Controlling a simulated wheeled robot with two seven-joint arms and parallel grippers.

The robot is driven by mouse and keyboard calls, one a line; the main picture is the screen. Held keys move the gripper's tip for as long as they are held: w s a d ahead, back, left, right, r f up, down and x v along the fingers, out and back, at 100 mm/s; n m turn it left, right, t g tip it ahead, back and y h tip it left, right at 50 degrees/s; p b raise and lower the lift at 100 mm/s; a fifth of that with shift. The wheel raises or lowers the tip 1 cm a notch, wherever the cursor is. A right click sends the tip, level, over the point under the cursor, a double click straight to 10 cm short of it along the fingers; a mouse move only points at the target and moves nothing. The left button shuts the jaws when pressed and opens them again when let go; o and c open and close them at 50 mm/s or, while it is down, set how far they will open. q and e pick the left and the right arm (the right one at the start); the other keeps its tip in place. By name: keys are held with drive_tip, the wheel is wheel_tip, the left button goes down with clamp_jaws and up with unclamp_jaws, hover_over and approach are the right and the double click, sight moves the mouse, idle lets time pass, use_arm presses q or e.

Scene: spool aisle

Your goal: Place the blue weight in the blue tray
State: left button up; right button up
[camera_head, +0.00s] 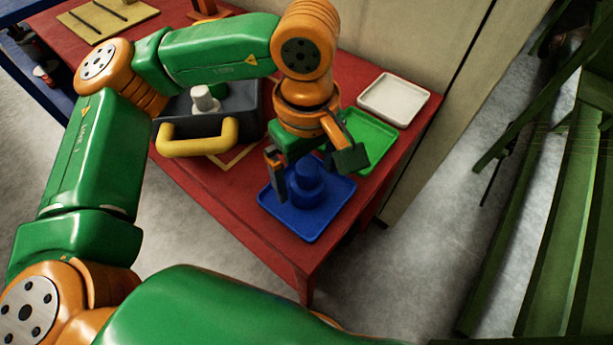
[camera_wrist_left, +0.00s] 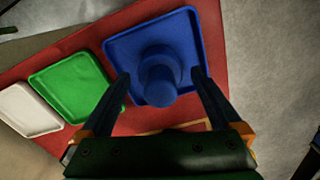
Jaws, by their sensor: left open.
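The blue weight (camera_head: 306,186) is a stepped round piece with a knob. It stands upright in the blue tray (camera_head: 321,228) at the near corner of the red table. It also shows in the left wrist view (camera_wrist_left: 159,78), inside the blue tray (camera_wrist_left: 122,48), with bare tray around it. My left gripper (camera_head: 312,180) is over the tray with its fingers apart on either side of the weight's knob. In the left wrist view the open fingers (camera_wrist_left: 163,82) show gaps to the weight. My right gripper is in neither view.
A green tray (camera_head: 376,136) and a white tray (camera_head: 396,97) lie beyond the blue tray along the table's right edge. A dark bin with a yellow handle (camera_head: 197,138) holds a white weight (camera_head: 204,100) and a green one (camera_head: 219,90). Green metal beams stand at right.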

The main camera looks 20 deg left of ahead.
use_arm(q)
wheel_tip(320, 180, up, 10)
drive_tip(key=shift+s+f+p, duration=0.1)
drive_tip(key=shift+p, duration=0.5)
